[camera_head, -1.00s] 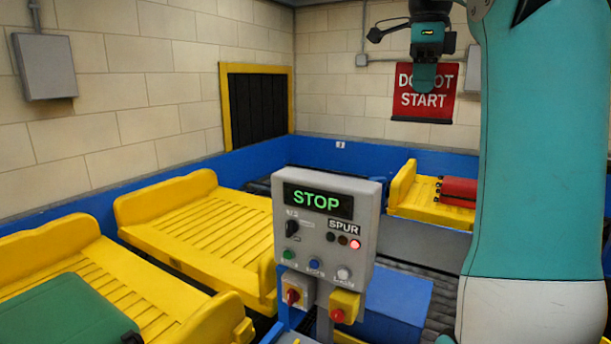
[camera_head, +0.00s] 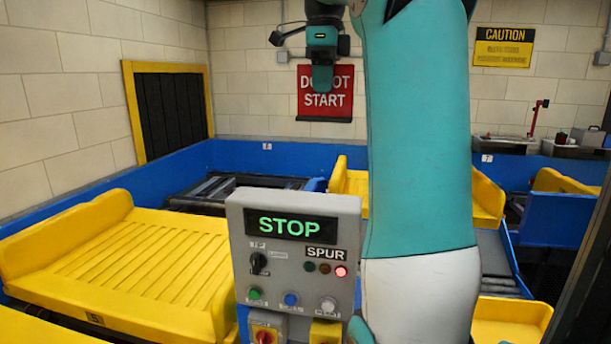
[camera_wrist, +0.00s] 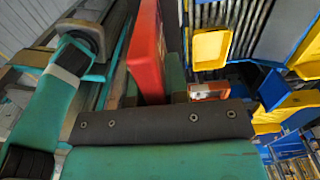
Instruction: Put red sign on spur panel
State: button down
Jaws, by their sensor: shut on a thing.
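The red sign (camera_head: 326,103), lettered "DO NOT START" in white, hangs upright below my gripper (camera_head: 322,78), whose jaws are shut on its top part and cover some letters. In the wrist view the sign (camera_wrist: 147,50) shows nearly edge-on, a red slab at the jaws (camera_wrist: 172,75). The spur panel (camera_head: 236,262) is a grey control box labelled SPUR, with a green STOP display, a lit red lamp, a black selector and several buttons. In the head view the sign appears above the panel, apart from it.
A yellow slatted tray (camera_head: 130,265) lies left of the panel. Another yellow tray (camera_head: 350,182) stands behind it. Blue conveyor walls (camera_head: 265,160) run along the back. A yellow caution sign (camera_head: 504,47) is on the back wall. My arm hides part of the right side.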

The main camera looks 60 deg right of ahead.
notch_tip(320, 180, down, 17)
jog(key=b, duration=1.1)
jog(key=shift+a+f+b, duration=0.1)
jog(key=shift+b, duration=0.2)
jog(key=shift+r, duration=0.2)
jog(key=shift+f, duration=0.2)
jog(key=c, duration=1.1)
grip_release()
